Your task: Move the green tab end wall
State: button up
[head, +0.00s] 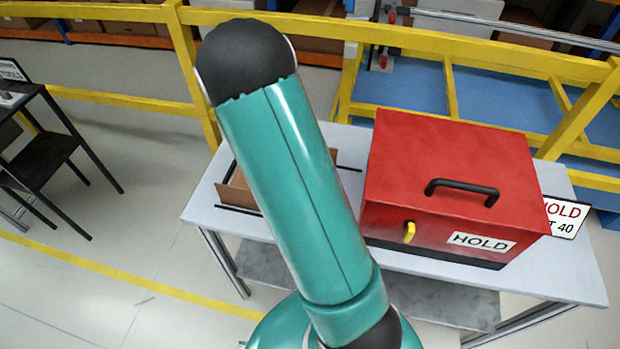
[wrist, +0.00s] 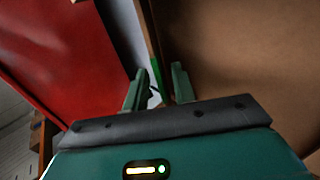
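In the wrist view, a thin brown cardboard wall (wrist: 149,30) runs down from the top edge, with a bright green tab (wrist: 156,72) on it. My gripper (wrist: 159,68) has its two fingers apart, one on each side of the wall at the green tab. Gaps show between the wall and both fingers, so the gripper looks open. In the head view, part of a brown cardboard box (head: 238,194) shows on the table to the left of my arm.
A red box (head: 450,170) with a black handle, a yellow latch (head: 409,232) and a HOLD label stands on the grey table (head: 575,270), right of my arm. It also shows in the wrist view (wrist: 75,50). A yellow rail (head: 400,38) runs behind the table.

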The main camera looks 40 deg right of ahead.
jog(key=v, duration=1.3)
jog(key=shift+c, duration=0.3)
